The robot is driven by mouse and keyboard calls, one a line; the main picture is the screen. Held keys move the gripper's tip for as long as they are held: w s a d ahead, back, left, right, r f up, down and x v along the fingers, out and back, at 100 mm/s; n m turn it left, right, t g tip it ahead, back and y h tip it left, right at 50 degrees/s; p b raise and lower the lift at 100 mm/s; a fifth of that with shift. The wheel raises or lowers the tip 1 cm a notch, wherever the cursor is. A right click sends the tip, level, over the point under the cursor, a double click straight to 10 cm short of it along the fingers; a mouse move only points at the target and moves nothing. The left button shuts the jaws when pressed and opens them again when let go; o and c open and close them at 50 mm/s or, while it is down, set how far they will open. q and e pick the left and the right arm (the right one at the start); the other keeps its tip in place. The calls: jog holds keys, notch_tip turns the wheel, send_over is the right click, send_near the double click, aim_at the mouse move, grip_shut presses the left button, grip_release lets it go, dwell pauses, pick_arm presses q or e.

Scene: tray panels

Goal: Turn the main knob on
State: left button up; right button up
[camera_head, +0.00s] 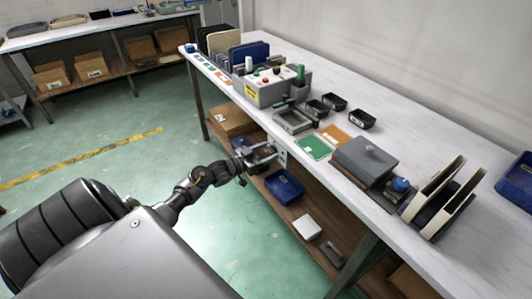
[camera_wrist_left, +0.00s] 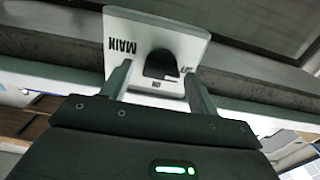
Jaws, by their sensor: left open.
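The main knob (camera_wrist_left: 161,65) is a dark knob on a white plate (camera_wrist_left: 121,32) marked "MAIN", upside down in the left wrist view. Small lettering sits beside and below the knob, too small to read surely. The plate (camera_head: 281,152) also shows in the head view, on the front edge of the table, where the knob is not distinct. My left gripper (camera_wrist_left: 158,80) is open, with one finger on each side of the knob in the picture. I cannot tell whether they touch it. In the head view the left gripper (camera_head: 264,154) is at the plate. My right gripper is out of view.
The white table (camera_head: 420,122) carries a grey control box (camera_head: 262,92) with buttons, small black trays (camera_head: 334,102), a grey lidded box (camera_head: 364,160) and upright panels (camera_head: 440,200). A shelf below holds a blue bin (camera_head: 284,186) and a white box (camera_head: 306,227). The green floor to the left is clear.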

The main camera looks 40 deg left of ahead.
pick_arm(q)
jog(key=c, duration=1)
